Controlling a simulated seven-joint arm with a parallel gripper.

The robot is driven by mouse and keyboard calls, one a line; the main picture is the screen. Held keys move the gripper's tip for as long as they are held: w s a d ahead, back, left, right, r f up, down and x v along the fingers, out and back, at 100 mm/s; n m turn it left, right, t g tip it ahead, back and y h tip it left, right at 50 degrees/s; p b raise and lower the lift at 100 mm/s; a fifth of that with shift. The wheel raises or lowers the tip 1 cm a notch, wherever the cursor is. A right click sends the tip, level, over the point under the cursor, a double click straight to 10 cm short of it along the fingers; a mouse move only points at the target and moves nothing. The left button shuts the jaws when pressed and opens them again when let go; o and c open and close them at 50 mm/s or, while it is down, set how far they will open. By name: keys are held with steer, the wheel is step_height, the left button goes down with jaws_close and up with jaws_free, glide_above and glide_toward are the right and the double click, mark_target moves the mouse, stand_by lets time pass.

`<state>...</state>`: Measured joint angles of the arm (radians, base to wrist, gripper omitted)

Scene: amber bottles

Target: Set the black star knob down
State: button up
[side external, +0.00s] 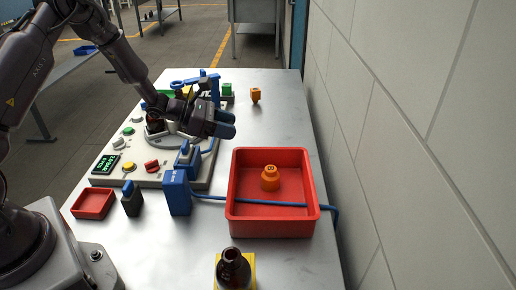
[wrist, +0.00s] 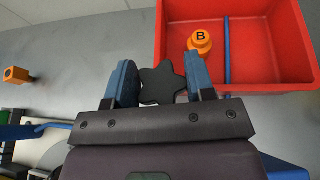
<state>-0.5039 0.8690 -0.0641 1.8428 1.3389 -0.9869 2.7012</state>
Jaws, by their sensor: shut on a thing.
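My gripper (wrist: 160,85) is shut on the black star knob (wrist: 163,84), which sits between the two blue fingertips in the wrist view. In the side view my gripper (side external: 228,123) is above the right part of the grey panel (side external: 197,180), left of and behind the red tray. The knob cannot be made out there. The wrist view does not show clearly how high the knob is above the table.
A large red tray (side external: 272,233) holds an orange piece (side external: 270,179) marked B, with a blue cable (side external: 290,204) across it. A blue box (side external: 176,192), a small red tray (side external: 94,203) and a dark bottle (side external: 233,266) stand nearby. Bare table (side external: 275,115) lies behind the large tray.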

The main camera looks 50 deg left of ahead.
steer(key=w+f, duration=0.3)
steer(key=w, duration=0.1)
steer(key=w+a+f, duration=0.1)
steer(key=w+f, duration=0.1)
steer(key=w, duration=0.2)
steer(key=w+f, duration=0.3)
steer(key=w, duration=0.1)
steer(key=shift+w+a+f, duration=0.15)
steer(key=shift+a+f, duration=0.2)
steer(key=shift+a, duration=0.05)
steer(key=shift+w+a+f, duration=0.1)
steer(key=shift+w+f, duration=0.05)
steer(key=shift+f, duration=0.8)
steer(key=shift+w+f, duration=0.15)
steer(key=shift+f, duration=0.8)
steer(key=shift+f, duration=0.15)
steer(key=o, duration=0.9)
